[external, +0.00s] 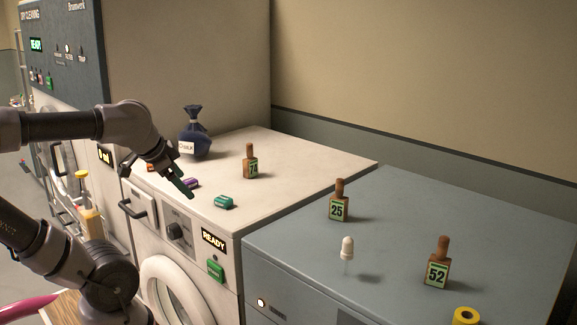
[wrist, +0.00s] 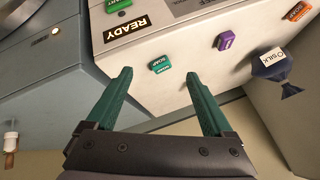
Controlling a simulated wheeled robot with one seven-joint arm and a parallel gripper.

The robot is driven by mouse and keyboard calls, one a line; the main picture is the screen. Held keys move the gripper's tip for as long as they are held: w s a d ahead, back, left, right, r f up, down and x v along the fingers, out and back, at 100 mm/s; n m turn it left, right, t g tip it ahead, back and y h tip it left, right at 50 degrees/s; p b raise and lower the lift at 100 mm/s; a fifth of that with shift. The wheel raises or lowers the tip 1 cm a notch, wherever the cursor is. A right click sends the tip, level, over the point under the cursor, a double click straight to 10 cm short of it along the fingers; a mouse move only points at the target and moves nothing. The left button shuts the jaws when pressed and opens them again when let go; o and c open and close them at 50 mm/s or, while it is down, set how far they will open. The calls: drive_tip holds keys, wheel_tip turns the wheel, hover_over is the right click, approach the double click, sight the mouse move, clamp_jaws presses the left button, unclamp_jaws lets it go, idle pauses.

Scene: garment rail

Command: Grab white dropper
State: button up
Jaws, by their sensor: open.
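The white dropper (external: 347,248) stands upright on the grey-blue machine top, with a white bulb above a clear tip. In the wrist view a white dropper-like piece (wrist: 11,137) shows at the left edge, partly hard to make out. My gripper (external: 183,190) is over the front part of the white washer's top, to the left of the dropper and well apart from it. In the wrist view its two green fingers (wrist: 160,88) are spread wide with nothing between them.
A yellow tape roll (external: 466,316) lies at the front.

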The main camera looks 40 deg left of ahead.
drive_tip(key=c, duration=0.4)
